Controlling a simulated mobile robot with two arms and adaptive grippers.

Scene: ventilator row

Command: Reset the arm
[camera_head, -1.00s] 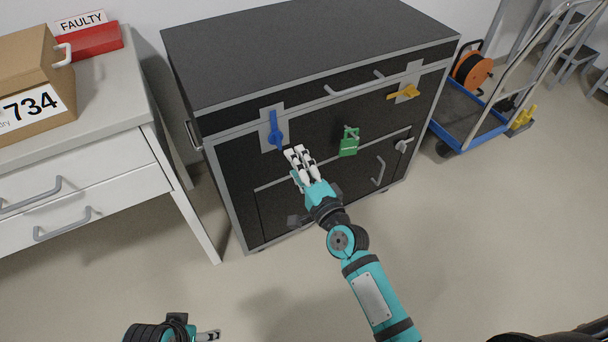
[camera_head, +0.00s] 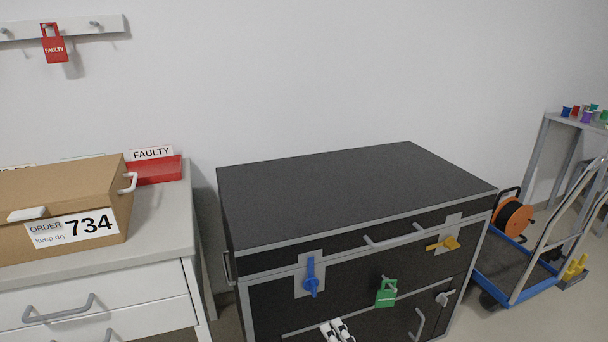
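My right gripper (camera_head: 337,331) shows only as two white fingertips at the bottom edge, in front of the lower part of the black case. The fingertips lie close together with nothing seen between them. The rest of the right arm is out of view below. My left gripper is not in view. The black case (camera_head: 350,190) stands on the floor with its lid down. A blue latch (camera_head: 311,278) points up at its left, and a yellow latch (camera_head: 443,244) lies sideways at its right.
A white drawer unit (camera_head: 160,245) at left bears a cardboard box (camera_head: 70,210) and a red tray (camera_head: 155,170). A blue trolley (camera_head: 515,270) with an orange reel (camera_head: 513,218) stands at right.

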